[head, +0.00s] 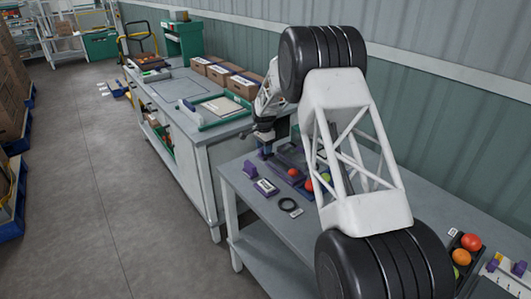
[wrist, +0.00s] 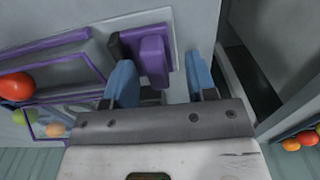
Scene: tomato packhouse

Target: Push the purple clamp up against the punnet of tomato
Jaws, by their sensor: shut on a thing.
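My gripper (head: 264,149) is low over the far end of the grey table in the head view. In the wrist view my gripper (wrist: 160,80) has its two blue fingers on either side of a purple clamp (wrist: 153,60), shut on it; the exact contact is hard to see. The punnet of tomato (head: 318,181), with red and orange fruit, is to the right of my gripper in the head view, partly hidden by my white arm link. Purple-edged shapes and a red tomato (wrist: 15,87) show at the left of the wrist view.
A tray of tomatoes (head: 463,253) is at the near right. A workbench (head: 185,110) with boxes stands beyond. The table's near-left strip is mostly bare.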

